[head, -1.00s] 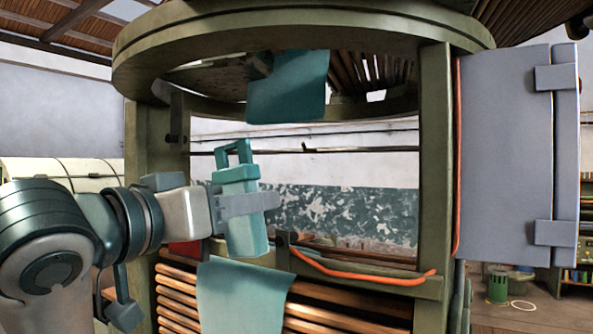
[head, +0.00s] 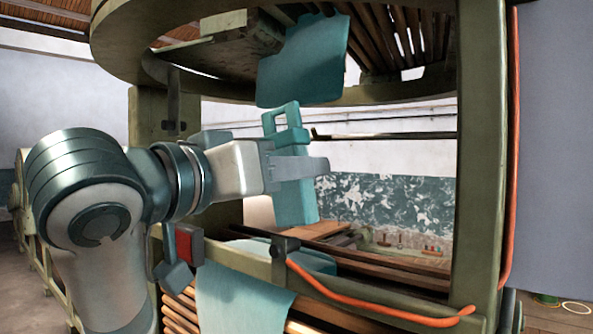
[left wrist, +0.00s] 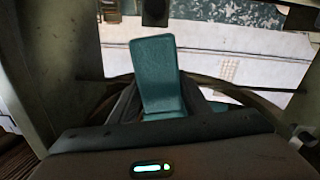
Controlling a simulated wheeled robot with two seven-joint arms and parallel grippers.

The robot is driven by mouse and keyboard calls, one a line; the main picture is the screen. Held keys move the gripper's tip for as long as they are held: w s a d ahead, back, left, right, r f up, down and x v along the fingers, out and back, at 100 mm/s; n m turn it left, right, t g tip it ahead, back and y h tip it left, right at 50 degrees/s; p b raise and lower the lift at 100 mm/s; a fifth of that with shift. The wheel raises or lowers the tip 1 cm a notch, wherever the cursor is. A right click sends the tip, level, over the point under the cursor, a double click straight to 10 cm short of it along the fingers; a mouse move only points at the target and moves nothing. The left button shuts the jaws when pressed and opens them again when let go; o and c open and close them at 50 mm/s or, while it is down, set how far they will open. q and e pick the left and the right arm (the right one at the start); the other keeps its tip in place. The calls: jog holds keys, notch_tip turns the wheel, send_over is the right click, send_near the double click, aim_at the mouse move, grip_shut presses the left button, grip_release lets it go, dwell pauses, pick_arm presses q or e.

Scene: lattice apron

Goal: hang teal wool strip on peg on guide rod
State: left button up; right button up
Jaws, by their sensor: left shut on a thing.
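The teal wool strip (head: 295,203) is upright with a slight tilt, a slotted loop at its top. My left gripper (head: 297,168) is shut on it below the loop. The strip also fills the middle of the left wrist view (left wrist: 157,75), between the fingers (left wrist: 160,103). The dark guide rod (head: 390,136) runs across the frame opening, with a small upturned peg (head: 314,132) on it. The loop shows just left of the peg, its top above the rod's height. I cannot tell the depth gap between loop and peg. My right gripper is not in view.
A teal cloth (head: 305,62) hangs from the round green frame (head: 130,45) above. Another teal cloth (head: 240,300) drapes over wooden slats below. An orange hose (head: 370,310) runs along the lower rail. A green post (head: 478,180) stands on the right.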

pick_arm(q)
jog(key=shift+s+a, duration=0.1)
jog(key=shift+s, duration=0.05)
jog(key=shift+w+d+f, duration=0.1)
jog(key=shift+w+d, duration=0.25)
jog(key=shift+w, duration=0.25)
jog(key=shift+d, duration=0.15)
jog(key=f+x, duration=0.1)
jog(key=x, duration=0.7)
jog(key=shift+w+f, duration=0.15)
jog(key=shift+f, duration=0.15)
dwell(0.5)
dwell(0.7)
